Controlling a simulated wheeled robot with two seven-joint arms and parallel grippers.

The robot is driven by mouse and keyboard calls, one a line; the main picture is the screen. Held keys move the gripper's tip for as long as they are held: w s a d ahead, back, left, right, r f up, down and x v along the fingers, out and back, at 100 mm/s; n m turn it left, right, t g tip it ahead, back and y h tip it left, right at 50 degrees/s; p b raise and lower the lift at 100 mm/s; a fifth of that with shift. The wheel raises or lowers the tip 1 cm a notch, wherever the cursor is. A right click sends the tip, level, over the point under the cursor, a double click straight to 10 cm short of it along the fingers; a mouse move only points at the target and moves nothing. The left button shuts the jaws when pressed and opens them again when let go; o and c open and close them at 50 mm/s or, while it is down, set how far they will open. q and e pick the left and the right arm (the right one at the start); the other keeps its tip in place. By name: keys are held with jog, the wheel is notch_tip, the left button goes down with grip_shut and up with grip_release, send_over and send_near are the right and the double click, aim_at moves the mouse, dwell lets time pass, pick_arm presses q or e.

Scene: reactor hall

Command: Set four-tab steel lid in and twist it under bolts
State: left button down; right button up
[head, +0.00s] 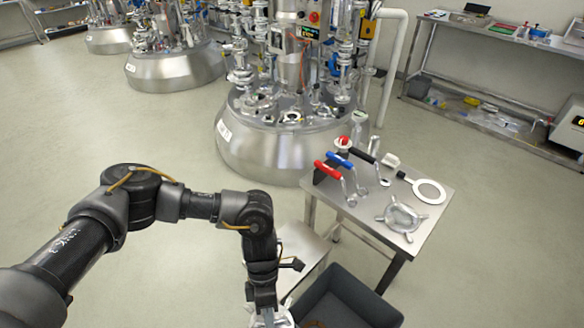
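The four-tab steel lid (402,217) lies flat on the front of a small steel cart (425,228), its tabs spread around its ring. The large steel reactor (275,150) stands behind the cart; its top carries several ports and fittings, and I cannot make out the bolts. My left gripper (264,306) points down at the bottom edge, left of the cart and well apart from the lid. A shiny pale thing (276,321) is at its tips, mostly cut off, so I cannot tell whether it is gripped. My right gripper is not in view.
On the cart are tools with red, blue and black handles (340,160) and a white ring with a handle (428,191). A dark grey bin (375,305) stands in front. A shelf bench (480,108) is at right. The floor at left is clear.

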pick_arm(q)
jog(key=w+a+r+m+y, duration=0.2)
jog(key=w+a+r+m, duration=0.2)
jog(key=a, duration=0.4)
jog(key=w+a+r+m+t+y, duration=0.1)
jog(key=w+a+r+m+y, duration=0.2)
jog(key=a, duration=0.5)
jog(key=w+r+m, duration=0.1)
jog(key=w+m, duration=0.1)
jog(key=shift+w+a+m+t, duration=0.2)
jog(key=shift+a+m+t, duration=0.1)
jog(key=shift+a+m, duration=0.1)
